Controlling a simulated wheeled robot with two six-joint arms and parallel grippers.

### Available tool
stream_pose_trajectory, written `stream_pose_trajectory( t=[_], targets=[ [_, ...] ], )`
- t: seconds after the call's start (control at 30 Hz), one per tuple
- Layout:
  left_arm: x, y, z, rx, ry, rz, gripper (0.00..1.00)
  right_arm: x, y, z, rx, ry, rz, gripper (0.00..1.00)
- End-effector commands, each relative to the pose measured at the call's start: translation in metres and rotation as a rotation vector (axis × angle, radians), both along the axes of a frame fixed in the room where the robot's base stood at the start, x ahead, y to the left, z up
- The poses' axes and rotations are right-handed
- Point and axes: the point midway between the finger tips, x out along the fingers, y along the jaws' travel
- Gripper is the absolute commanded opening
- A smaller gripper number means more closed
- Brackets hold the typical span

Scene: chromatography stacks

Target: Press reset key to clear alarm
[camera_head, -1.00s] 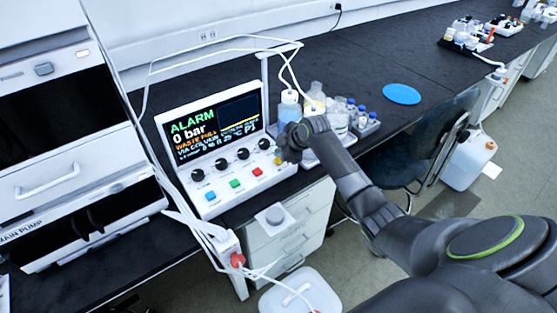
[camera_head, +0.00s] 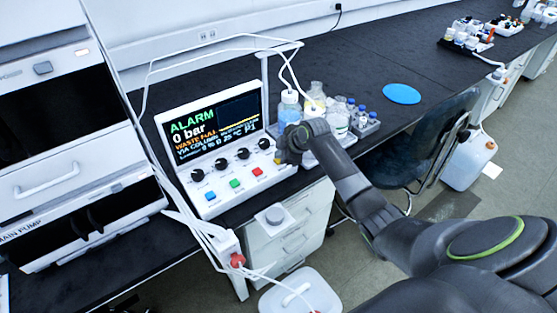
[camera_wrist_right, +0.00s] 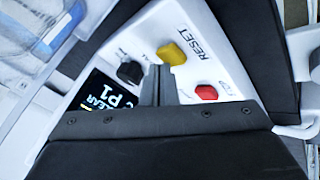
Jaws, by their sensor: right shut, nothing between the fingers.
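The control panel (camera_head: 215,165) stands on the black bench with its screen (camera_head: 214,125) reading ALARM, 0 bar. In the right wrist view, the yellow key (camera_wrist_right: 172,53) sits beside the printed word RESET. My right gripper (camera_head: 283,157) is at the panel's right end, and hides most of that key in the head view. In the wrist view its closed, empty fingers (camera_wrist_right: 160,75) point at the panel, close to the yellow key and just left of it in the picture. Contact cannot be told. My left gripper is not in view.
A red key (camera_wrist_right: 206,92) and a black knob (camera_wrist_right: 130,72) flank the yellow key. Green (camera_head: 235,183) and blue (camera_head: 210,197) keys are further left. Bottles (camera_head: 289,108) stand right behind my right gripper. White tubing (camera_head: 215,40) arches over the panel.

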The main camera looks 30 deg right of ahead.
Motion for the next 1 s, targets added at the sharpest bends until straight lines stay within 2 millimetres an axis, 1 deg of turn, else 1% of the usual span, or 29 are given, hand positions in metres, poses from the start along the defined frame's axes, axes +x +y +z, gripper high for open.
stream_pose_trajectory(
  t=[0.7,1.0],
  targets=[
    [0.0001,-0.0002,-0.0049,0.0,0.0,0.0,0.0,-0.0005,0.0002,-0.0099,0.0,0.002,0.0,0.0],
    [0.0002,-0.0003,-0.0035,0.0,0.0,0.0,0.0,-0.0006,0.0,-0.0086,0.0,0.002,0.0,0.0]
  ],
)
